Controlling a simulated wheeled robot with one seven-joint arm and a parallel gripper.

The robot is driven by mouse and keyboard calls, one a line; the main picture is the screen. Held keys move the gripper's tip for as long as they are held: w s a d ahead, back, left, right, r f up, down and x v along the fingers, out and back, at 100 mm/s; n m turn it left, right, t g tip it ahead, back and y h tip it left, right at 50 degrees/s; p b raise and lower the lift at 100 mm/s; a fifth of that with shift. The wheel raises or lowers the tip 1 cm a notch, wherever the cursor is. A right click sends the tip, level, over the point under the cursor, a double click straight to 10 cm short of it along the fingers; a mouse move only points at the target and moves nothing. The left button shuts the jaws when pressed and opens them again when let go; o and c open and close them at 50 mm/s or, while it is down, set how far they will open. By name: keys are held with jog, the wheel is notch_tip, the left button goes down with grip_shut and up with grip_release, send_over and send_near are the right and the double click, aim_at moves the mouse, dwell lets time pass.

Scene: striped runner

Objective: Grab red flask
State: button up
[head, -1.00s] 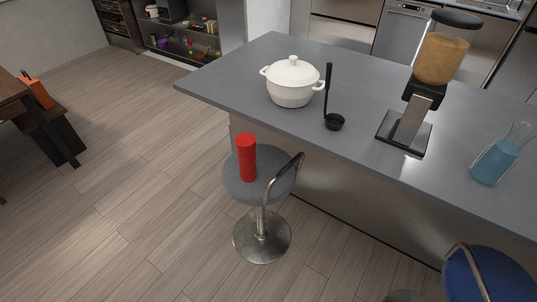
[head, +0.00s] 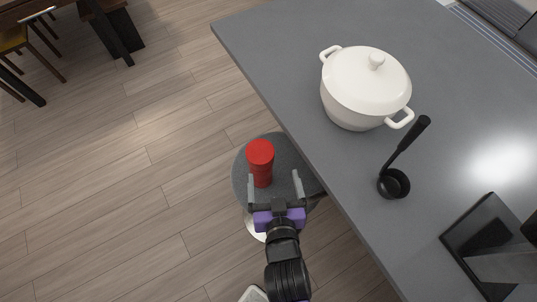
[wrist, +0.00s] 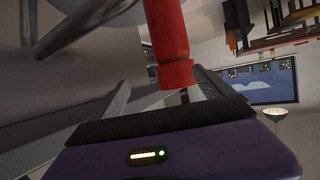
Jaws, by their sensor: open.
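The red flask (head: 260,158) stands upright on the round grey stool seat (head: 243,185) beside the counter. It also shows in the wrist view (wrist: 167,30), running from the top edge down to the opening between the fingers. My gripper (head: 274,181) is open, with its purple body below the flask in the head view. The left finger appears close to the flask's lower part; the right finger is well apart from it. In the wrist view the fingers of my gripper (wrist: 163,85) spread on either side of the flask's near end. I cannot tell whether either finger touches it.
The grey counter (head: 290,60) runs close along the right of the stool. On it are a white lidded pot (head: 365,85), a black ladle (head: 394,183) and a dark stand (head: 490,240). Open wooden floor (head: 120,190) lies to the left.

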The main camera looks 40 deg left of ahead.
aim_at(260, 166)
jog(key=a, duration=0.2)
jog(key=w+a, duration=0.1)
jog(key=a, duration=0.1)
jog(key=w+a, duration=0.1)
jog(key=a, duration=0.1)
jog(key=shift+a+f, duration=0.15)
jog(key=shift+f, duration=0.05)
jog(key=shift+p+x, duration=0.6)
jog(key=shift+x, duration=2.2)
jog(key=shift+w, duration=0.1)
jog(key=shift+r, duration=0.1)
grip_shut()
